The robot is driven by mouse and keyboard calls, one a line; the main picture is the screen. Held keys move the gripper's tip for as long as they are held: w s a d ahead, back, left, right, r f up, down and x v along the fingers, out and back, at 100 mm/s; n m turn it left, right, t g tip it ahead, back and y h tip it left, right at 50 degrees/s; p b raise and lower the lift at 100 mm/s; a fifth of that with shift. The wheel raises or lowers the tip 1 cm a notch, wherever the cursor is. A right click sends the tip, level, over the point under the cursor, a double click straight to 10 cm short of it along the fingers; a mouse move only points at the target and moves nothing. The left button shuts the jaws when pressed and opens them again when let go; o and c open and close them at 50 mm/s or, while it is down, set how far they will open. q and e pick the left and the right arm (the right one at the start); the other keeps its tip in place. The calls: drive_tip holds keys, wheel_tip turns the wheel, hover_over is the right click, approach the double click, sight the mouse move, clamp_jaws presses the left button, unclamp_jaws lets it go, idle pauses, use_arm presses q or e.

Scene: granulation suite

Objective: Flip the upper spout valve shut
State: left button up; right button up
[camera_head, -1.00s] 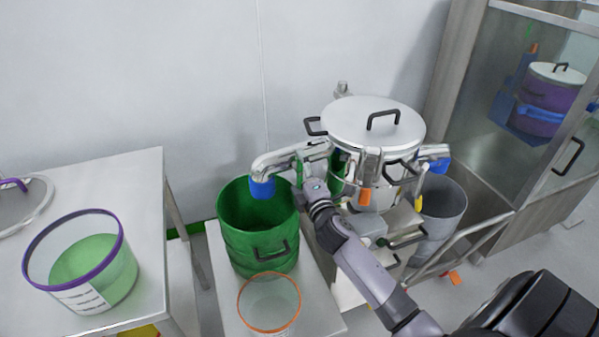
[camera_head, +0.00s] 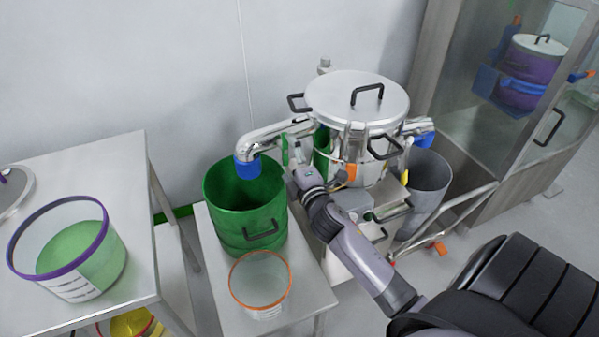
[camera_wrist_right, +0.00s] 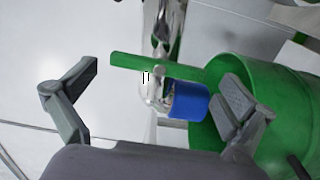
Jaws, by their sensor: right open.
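The metal spout (camera_head: 275,133) runs left from the lidded steel vessel (camera_head: 357,100) and bends down to a blue end (camera_head: 247,168) above a green drum. In the right wrist view, the valve's long green lever (camera_wrist_right: 150,66) lies across the spout pipe, with the blue end (camera_wrist_right: 188,101) below it. My right gripper (camera_wrist_right: 160,76) is open, with one finger on each side of the lever and spout; no contact shows. In the head view, my right gripper (camera_head: 296,168) is beside the spout, its fingers mostly hidden. My left gripper is not in view.
The green drum (camera_head: 225,220) and an orange-rimmed clear tub (camera_head: 260,285) stand on a low bench. A purple-rimmed tub (camera_head: 75,270) is on the left table. A grey bin (camera_head: 430,180) stands right of the vessel. A glass-fronted cabinet (camera_head: 490,120) is farther right.

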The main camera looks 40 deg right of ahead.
drive_tip(key=v, duration=0.8)
drive_tip(key=shift+s, duration=0.3)
